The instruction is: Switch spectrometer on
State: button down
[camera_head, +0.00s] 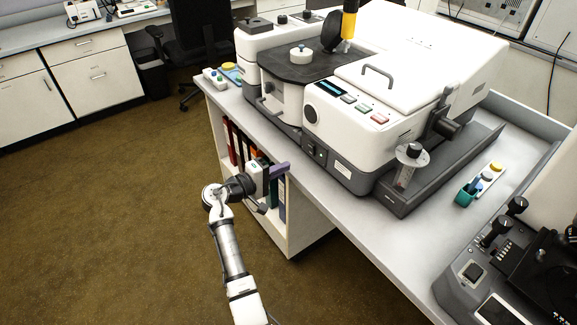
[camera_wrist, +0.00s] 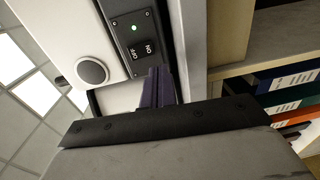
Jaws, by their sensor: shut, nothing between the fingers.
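The spectrometer is the large white and grey instrument (camera_head: 350,125) on the bench. A dark switch panel (camera_head: 316,153) sits low on its front. In the wrist view the panel (camera_wrist: 121,22) shows a lit green lamp and a black rocker switch (camera_wrist: 142,50) marked ON and OFF. Which side of the rocker is pressed is too small to tell. My gripper (camera_head: 286,169) is shut and empty, in front of the bench edge, below the panel. In the wrist view its purple fingers (camera_wrist: 158,86) are together, their tips a little short of the rocker; contact cannot be seen.
The bench edge (camera_head: 352,228) runs close by my gripper, with a shelf of coloured binders (camera_head: 237,145) below. A round dark knob or port (camera_wrist: 92,71) is beside the panel. A second dark instrument (camera_head: 510,260) stands at right. The floor at left is clear.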

jog(key=f+b+v, duration=0.1)
jog(key=v, duration=0.5)
jog(key=shift+s+a+f, duration=0.25)
